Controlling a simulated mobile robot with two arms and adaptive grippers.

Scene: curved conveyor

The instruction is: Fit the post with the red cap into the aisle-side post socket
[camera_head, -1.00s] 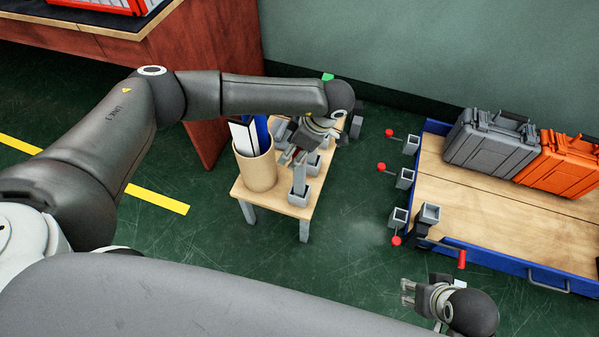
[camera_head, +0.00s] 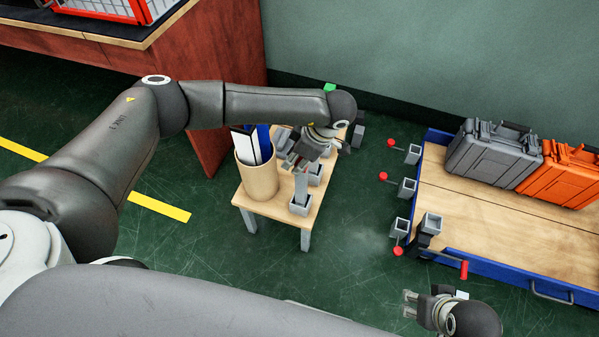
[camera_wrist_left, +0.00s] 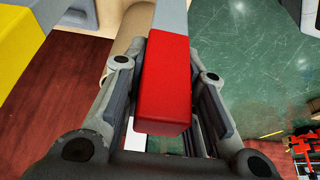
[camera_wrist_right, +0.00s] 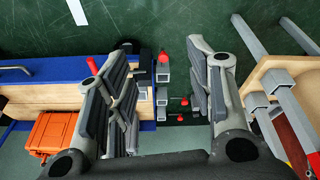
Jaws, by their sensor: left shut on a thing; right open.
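The post with the red cap (camera_wrist_left: 165,80) is between my left gripper's fingers (camera_wrist_left: 165,95) in the left wrist view. Grey square sockets line the trolley's near-left edge, including one at the near corner (camera_head: 431,222); I cannot tell which is the aisle-side one. My right gripper (camera_head: 409,303) is open and empty, well apart from the trolley.
A tan bin (camera_head: 257,178) with binders stands on the small table. The blue-edged trolley (camera_head: 490,215) carries a grey case (camera_head: 490,150) and an orange case (camera_head: 562,175). Red knobs (camera_head: 383,176) stick out at its left side. Green floor between table and trolley is clear.

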